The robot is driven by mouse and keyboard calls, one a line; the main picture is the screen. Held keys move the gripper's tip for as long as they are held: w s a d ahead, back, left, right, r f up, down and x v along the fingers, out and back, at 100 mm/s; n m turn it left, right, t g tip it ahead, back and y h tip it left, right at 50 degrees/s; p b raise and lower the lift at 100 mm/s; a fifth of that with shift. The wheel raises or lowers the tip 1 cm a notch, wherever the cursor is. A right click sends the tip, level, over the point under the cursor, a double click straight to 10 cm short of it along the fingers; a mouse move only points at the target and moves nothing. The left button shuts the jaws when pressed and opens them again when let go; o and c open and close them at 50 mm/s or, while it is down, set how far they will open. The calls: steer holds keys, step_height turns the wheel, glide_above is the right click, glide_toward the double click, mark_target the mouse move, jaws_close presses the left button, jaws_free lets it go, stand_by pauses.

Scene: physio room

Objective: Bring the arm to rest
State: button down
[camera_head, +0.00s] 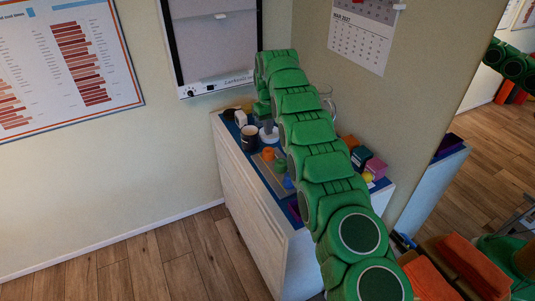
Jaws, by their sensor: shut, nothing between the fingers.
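My green arm reaches from the lower right up over a white cabinet (250,203), then bends down at its far end. My gripper (268,134) is small in the picture, pointing down just above the back part of the cabinet top. It is shut and I see nothing held in it. The picture is too small to tell whether its tips touch anything. A dark mug (249,138) stands close to its left. The arm hides part of the cabinet top.
Small orange (268,154) and blue cups stand on the cabinet, with coloured boxes (375,168) right of the arm. A lightbox (212,45) and calendar (362,35) hang behind. A mirror at right reflects arm and cabinet. Wooden floor (150,262) at left is clear.

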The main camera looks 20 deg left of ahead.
steer(key=shift+r, duration=0.55)
steer(key=shift+d, duration=0.1)
steer(key=s+d+r+m, duration=0.2)
steer(key=s+d+r, duration=0.2)
steer(key=d+r, duration=0.85)
steer(key=s+d+r+m, duration=0.2)
steer(key=s+d+r, duration=0.1)
steer(key=s+d, duration=0.45)
steer(key=s+d+r+m, duration=0.1)
steer(key=s+d+r, duration=0.2)
steer(key=s+d, duration=0.5)
steer(key=s+d+r+m+g, duration=0.1)
steer(key=s+d, duration=0.3)
steer(key=s, duration=0.3)
steer(key=s+d+m, duration=0.1)
steer(key=s+d, duration=0.4)
steer(key=s, duration=0.3)
steer(key=s+d+f+m, duration=0.1)
steer(key=s+d+f, duration=0.1)
steer(key=s, duration=0.9)
steer(key=s+d+f+m, duration=0.1)
steer(key=s+d+f, duration=0.1)
steer(key=s, duration=0.9)
steer(key=shift+d+f+g, duration=0.3)
steer(key=shift+f+g, duration=0.1)
steer(key=shift+f, duration=0.4)
